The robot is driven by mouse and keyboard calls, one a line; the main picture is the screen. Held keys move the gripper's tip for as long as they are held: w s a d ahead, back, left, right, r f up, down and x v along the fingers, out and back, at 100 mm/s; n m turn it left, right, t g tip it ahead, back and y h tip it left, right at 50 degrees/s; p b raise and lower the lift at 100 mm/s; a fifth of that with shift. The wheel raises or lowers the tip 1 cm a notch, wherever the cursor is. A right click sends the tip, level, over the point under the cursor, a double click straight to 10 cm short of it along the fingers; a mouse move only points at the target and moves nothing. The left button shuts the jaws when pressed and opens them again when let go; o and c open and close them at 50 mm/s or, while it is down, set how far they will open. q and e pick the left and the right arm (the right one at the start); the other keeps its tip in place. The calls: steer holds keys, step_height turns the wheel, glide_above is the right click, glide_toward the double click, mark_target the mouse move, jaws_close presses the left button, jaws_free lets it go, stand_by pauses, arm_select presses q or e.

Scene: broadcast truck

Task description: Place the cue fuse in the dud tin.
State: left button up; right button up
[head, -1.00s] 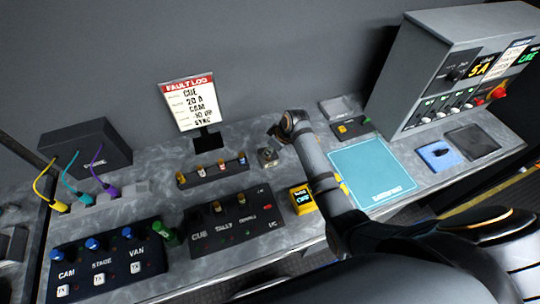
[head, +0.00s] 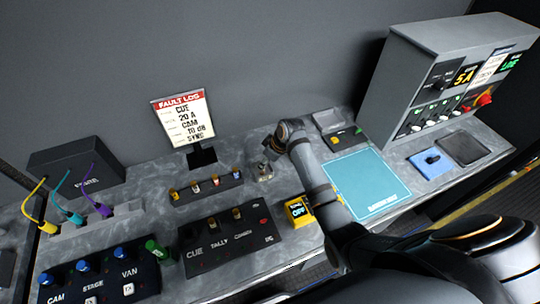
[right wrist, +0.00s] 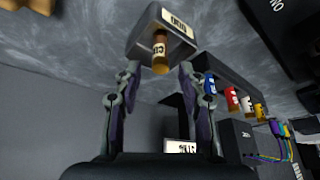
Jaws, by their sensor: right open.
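The dud tin (head: 264,173) is a small grey open box on the bench, right of the fuse rack. In the right wrist view, which is upside down, the dud tin (right wrist: 184,28) has a pale label. The cue fuse (right wrist: 160,54), brown with a gold end and a CUE label, sits inside the tin with one end sticking out. My right gripper (head: 274,148) is just above the tin; its fingers (right wrist: 159,72) are spread apart around the fuse's end without gripping it. My left gripper is out of view.
The fuse rack (head: 208,190) holds several fuses. The fault log sign (head: 183,118) stands behind it. A switch panel (head: 226,240), a yellow meter (head: 298,210) and a teal mat (head: 368,186) lie nearby. A grey cabinet (head: 405,75) stands at the right.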

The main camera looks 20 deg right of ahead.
steer(key=b+v, duration=0.1)
steer(key=v, duration=0.9)
steer(key=shift+f, duration=0.1)
